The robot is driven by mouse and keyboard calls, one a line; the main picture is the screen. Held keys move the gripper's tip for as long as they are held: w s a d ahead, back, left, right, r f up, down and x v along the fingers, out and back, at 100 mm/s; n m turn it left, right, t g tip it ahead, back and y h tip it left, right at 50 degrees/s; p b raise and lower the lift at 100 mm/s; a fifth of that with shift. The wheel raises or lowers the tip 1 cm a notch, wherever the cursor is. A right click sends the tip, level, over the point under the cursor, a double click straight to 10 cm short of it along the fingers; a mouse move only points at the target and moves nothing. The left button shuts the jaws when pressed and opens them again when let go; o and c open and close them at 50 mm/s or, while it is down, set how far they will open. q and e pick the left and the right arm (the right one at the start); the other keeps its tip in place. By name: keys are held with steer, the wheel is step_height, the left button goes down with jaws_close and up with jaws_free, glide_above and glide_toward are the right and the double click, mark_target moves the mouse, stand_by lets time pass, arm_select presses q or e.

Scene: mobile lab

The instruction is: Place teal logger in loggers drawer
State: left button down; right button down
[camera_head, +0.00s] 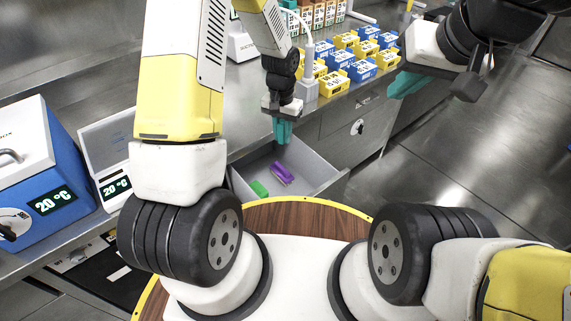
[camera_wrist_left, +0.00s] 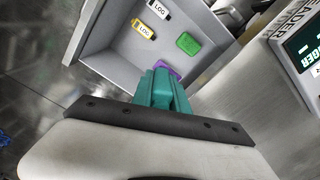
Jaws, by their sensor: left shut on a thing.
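My left gripper (camera_head: 283,130) points down over the open grey drawer (camera_head: 316,168). It is shut on the teal logger, whose colour blends with the teal fingers, so its outline is hard to tell apart. In the left wrist view my left gripper (camera_wrist_left: 160,88) is in front of the drawer (camera_wrist_left: 108,62). Inside lie a white logger (camera_wrist_left: 159,9), a yellow logger (camera_wrist_left: 143,28), a green piece (camera_wrist_left: 188,43) and a purple piece (camera_wrist_left: 172,72) partly hidden behind the fingers. My right gripper (camera_head: 408,84) is off to the right, away from the drawer; its jaw gap is unclear.
Several yellow and blue boxes (camera_head: 362,69) stand on the bench above the drawer. A blue device (camera_head: 40,165) with a temperature display is at the left. The floor (camera_head: 440,165) at the right is clear.

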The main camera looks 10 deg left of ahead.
arm_select(q)
steer(key=d+f+m, duration=0.3)
steer(key=d+f, duration=0.5)
steer(key=f, duration=0.1)
steer(key=m, duration=0.2)
glide_toward(314, 177)
steer(key=s+f, duration=0.4)
steer(key=s+a+f, duration=0.1)
steer(key=f, duration=0.1)
steer(key=shift+s+a+f, duration=0.1)
steer(key=shift+s+f, duration=0.25)
steer(key=shift+s, duration=0.05)
steer(key=shift+f, duration=2.35)
steer(key=c, duration=1.3)
jaws_free()
steer(key=shift+f, duration=0.15)
